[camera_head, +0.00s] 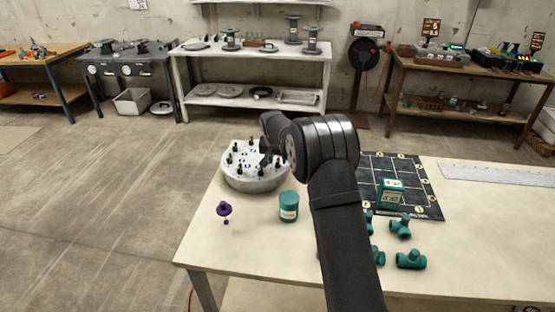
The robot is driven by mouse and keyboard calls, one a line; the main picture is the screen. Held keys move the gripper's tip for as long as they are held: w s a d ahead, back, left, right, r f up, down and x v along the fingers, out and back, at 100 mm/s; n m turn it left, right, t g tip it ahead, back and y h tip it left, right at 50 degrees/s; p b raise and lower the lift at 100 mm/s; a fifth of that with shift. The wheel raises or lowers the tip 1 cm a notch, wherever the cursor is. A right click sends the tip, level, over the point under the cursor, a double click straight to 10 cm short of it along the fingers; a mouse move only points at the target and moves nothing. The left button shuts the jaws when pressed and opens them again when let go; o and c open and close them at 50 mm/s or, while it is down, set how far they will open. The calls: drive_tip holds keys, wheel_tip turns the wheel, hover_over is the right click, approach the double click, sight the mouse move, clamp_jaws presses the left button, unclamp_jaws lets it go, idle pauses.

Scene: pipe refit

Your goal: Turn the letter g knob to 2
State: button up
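A round grey drum (257,183) stands at the left of the table, with several small dark upright pieces on its top. I cannot read a letter g on any piece, so I cannot tell which is the letter g knob. My gripper (266,152) is over the back right part of the drum's top. My dark arm hides part of it, and its fingers are too small to tell open from shut. I cannot tell whether it touches any piece.
A teal can (289,207) and a purple knobbed piece (224,210) stand in front of the drum. Several teal pipe fittings (411,260) lie right of my arm. A teal block (390,194) stands on a black marked mat (425,196). A ruler (500,175) lies behind right. The front left is clear.

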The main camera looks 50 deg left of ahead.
drive_tip(key=shift+f, duration=0.15)
clamp_jaws()
